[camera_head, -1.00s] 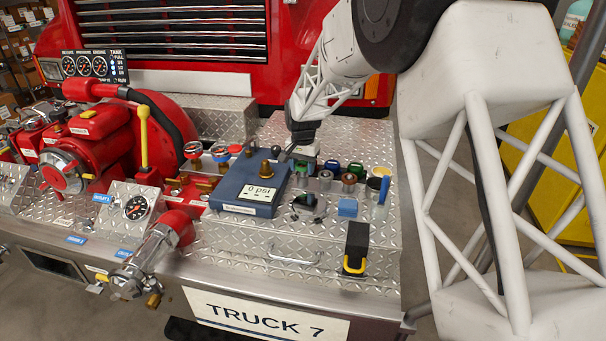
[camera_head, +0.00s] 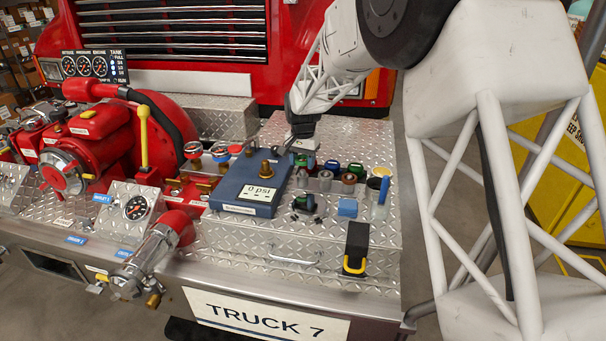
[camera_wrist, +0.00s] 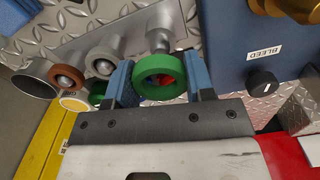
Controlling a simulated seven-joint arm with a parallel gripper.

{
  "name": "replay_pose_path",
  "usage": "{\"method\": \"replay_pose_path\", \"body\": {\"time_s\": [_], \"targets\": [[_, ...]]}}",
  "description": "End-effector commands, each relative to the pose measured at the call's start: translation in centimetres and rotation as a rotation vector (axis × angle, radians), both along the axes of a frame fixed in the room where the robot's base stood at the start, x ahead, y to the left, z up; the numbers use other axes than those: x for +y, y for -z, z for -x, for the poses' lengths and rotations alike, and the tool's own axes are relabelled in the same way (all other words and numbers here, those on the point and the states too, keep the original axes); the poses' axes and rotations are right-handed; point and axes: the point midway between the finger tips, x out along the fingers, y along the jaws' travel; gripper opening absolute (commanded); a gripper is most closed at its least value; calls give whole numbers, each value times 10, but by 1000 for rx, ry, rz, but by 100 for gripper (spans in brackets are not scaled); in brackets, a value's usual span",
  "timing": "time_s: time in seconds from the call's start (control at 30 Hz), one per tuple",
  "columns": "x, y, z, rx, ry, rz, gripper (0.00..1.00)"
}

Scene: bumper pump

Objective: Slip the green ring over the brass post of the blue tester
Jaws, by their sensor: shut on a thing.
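My gripper (camera_wrist: 160,88) is shut on the green ring (camera_wrist: 143,90), which sits between its two blue fingers in the wrist view. A grey peg (camera_wrist: 158,38) shows just beyond the ring; I cannot tell the gap between them. In the head view my gripper (camera_head: 302,146) is right of the blue tester (camera_head: 232,190), which lies flat with a "0 psi" screen. The brass post (camera_head: 266,170) stands up bare from the tester's top. In the wrist view the tester (camera_wrist: 228,50) is to the right, with brass (camera_wrist: 297,8) at the top right corner.
A grey ring (camera_wrist: 101,60) and a brown ring (camera_wrist: 67,78) sit on the holder beside my gripper. A blue block (camera_head: 347,207) and a black-and-yellow item (camera_head: 356,248) are nearer the front. A black knob (camera_wrist: 262,82) is beside the tester. Red pump parts (camera_head: 100,140) stand at left.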

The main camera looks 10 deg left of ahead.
Motion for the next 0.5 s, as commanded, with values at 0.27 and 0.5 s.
{"method": "replay_pose_path", "body": {"time_s": [0.27, 0.5], "targets": [[17, -8, 3, 0, -8, 0, 35], [63, -31, 11, -1, -24, -1, 35]]}}
